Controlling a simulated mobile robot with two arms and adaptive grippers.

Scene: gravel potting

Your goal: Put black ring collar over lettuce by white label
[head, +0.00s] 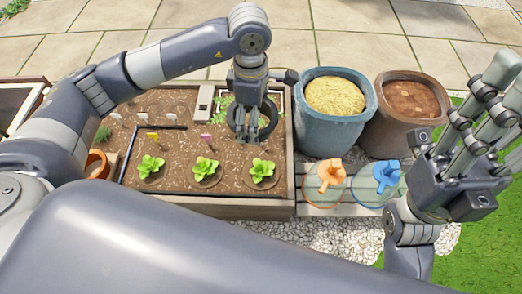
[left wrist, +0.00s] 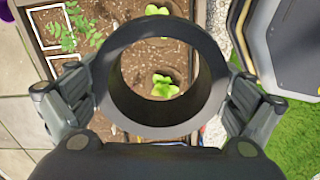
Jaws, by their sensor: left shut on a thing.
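My left gripper (head: 250,105) is shut on the black ring collar (head: 268,130) and holds it above the right part of the planter bed. In the left wrist view the ring (left wrist: 113,102) sits between the fingers, with a lettuce (left wrist: 163,84) seen through its opening. In the head view three lettuces stand in the front row: left (head: 150,167), middle (head: 205,169) and right (head: 262,170). White labels (head: 143,117) stand behind at the back left. The ring and gripper hide part of the soil behind the right lettuce. My right gripper (head: 507,85) is open and empty, raised at the right.
A yellow label (head: 152,137) and a pink label (head: 206,138) stand behind the left and middle lettuces. A blue-grey sack (head: 330,130) and a brown sack (head: 410,125) stand right of the bed.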

